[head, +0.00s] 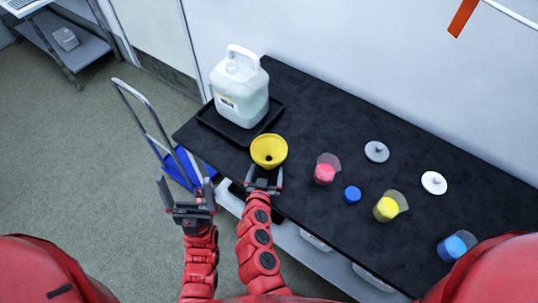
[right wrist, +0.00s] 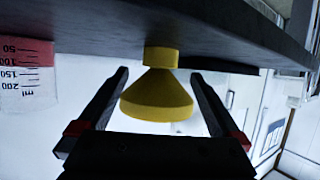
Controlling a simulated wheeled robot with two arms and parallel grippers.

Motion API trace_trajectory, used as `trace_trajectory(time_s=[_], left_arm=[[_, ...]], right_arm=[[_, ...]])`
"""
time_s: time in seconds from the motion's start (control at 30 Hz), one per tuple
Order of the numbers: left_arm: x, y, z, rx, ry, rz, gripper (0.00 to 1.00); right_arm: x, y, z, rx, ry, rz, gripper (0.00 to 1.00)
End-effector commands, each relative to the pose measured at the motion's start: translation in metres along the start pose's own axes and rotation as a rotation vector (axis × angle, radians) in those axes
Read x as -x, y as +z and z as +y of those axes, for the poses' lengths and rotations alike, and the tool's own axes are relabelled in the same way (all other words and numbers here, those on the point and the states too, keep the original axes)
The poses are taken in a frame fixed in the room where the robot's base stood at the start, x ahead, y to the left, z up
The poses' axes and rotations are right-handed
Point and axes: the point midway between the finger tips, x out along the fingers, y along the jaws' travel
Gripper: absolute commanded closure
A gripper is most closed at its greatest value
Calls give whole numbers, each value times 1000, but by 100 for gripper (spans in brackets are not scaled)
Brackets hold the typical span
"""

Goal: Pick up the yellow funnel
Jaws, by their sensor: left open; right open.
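The yellow funnel (head: 269,151) stands on the black tabletop near its front edge, wide mouth up, in the head view. In the right wrist view, which is upside down, the funnel (right wrist: 157,95) shows between my finger tips with its stem toward the table. My right gripper (head: 264,179) is open just in front of the funnel, at the table edge. Its fingers (right wrist: 158,85) show on either side of the funnel with gaps; I cannot tell how far they reach around it. My left gripper (head: 185,190) is open and empty, off the table to the left.
A white jug (head: 239,88) stands on a black tray (head: 211,118) behind the funnel. A beaker of pink stuff (head: 326,169), a blue cap (head: 352,195) and a yellow-filled beaker (head: 388,207) stand to the right. A blue cart (head: 177,163) is left of the table.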

Motion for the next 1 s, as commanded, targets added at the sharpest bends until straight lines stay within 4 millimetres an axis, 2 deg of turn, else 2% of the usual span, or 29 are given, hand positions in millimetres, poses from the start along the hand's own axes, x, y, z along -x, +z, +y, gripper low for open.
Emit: trace_trajectory(time_s=[0.17, 0.53, 0.87, 1.0], left_arm=[[-5, -1, 0, 0, 0, 0, 6], [-18, -3, -1, 0, 0, 0, 6], [-18, -3, -1, 0, 0, 0, 6], [-18, -3, -1, 0, 0, 0, 6]], right_arm=[[-8, 0, 0, 1, 0, -1, 0], [-51, 2, -1, 1, 1, -1, 0], [-56, 2, 0, -1, 0, 0, 0], [-56, 2, 0, -1, 0, 0, 25]])
